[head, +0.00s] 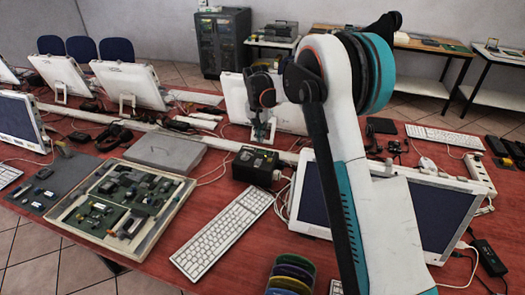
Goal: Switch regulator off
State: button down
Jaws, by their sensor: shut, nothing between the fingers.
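A black box (254,168), which looks like the regulator, sits on the red table between a white keyboard and a monitor. Its switch is too small to make out. My gripper (262,139) points down just above and behind the top of the box as seen from the head camera. It is shut and empty. I cannot tell whether its fingertips touch the box.
A white keyboard (222,232) lies in front of the box. A framed board with electronics (120,203) and a grey flat case (165,152) lie to the left. A monitor (308,200) stands close on the right. Cables run around the box.

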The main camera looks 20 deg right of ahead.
aim_at(263, 157)
jog(key=f+b, duration=0.1)
jog(key=f, duration=0.2)
jog(key=w+f+b, duration=0.1)
jog(key=f, duration=0.2)
jog(key=d+f+b, duration=0.1)
jog(key=f, duration=0.2)
jog(key=shift+w+f, duration=0.25)
jog(key=shift+f, duration=0.15)
jog(key=shift+s, duration=0.1)
jog(key=shift+s+a+r+t+h, duration=0.25)
jog(key=shift+s+a+t+h, duration=0.3)
jog(key=shift+t, duration=0.35)
jog(key=shift+d, duration=0.2)
jog(key=shift+r, duration=0.8)
jog(key=shift+r+p, duration=0.1)
jog(key=shift+p, duration=0.25)
